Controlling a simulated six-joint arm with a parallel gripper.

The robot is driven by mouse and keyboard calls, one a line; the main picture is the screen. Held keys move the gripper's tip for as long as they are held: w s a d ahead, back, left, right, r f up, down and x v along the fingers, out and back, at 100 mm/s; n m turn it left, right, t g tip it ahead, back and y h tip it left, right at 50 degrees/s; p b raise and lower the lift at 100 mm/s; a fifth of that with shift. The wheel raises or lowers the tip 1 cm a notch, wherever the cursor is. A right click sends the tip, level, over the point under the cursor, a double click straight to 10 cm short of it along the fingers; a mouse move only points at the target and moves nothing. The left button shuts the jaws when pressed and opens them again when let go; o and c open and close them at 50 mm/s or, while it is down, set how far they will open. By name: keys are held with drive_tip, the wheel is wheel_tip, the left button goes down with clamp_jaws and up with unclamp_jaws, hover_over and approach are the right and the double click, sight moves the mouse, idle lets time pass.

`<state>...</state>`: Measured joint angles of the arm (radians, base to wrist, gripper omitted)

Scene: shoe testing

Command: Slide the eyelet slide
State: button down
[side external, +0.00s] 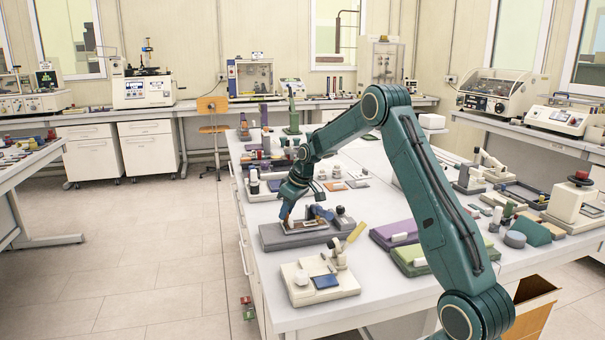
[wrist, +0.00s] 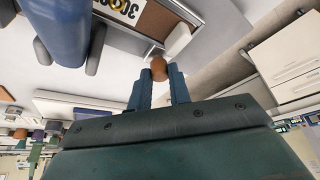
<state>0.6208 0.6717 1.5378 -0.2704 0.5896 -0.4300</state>
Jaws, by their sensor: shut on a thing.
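My gripper (wrist: 158,80) is shut on a round orange-brown knob (wrist: 158,66), which sits between its two blue fingertips in the wrist view. I take this knob to be the handle of the eyelet slide. Beside it are a white block (wrist: 178,40) and a brown strip (wrist: 158,22) on a light plate with a printed label and a brass ring. In the side view my gripper (side external: 287,212) points down at the left part of a dark grey fixture base (side external: 283,241) on the bench. The knob is small there, and the slide's track is hard to make out.
A cream device (side external: 340,286) with a blue pad sits in front of the fixture. Purple (side external: 385,237) and green (side external: 408,261) blocks lie to the right.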

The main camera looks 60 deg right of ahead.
drive_tip(key=w+a, duration=0.4)
drive_tip(key=a, duration=0.1)
drive_tip(key=shift+w, duration=0.4)
drive_tip(key=c, duration=1.4)
unclamp_jaws()
drive_tip(key=shift+o, duration=0.5)
drive_tip(key=shift+d, duration=0.1)
drive_tip(key=shift+s+r, duration=0.1)
drive_tip(key=shift+s+r, duration=0.15)
drive_tip(key=shift+r, duration=0.25)
drive_tip(key=v, duration=1.2)
drive_tip(key=shift+s+r, duration=0.2)
drive_tip(key=shift+r, duration=0.15)
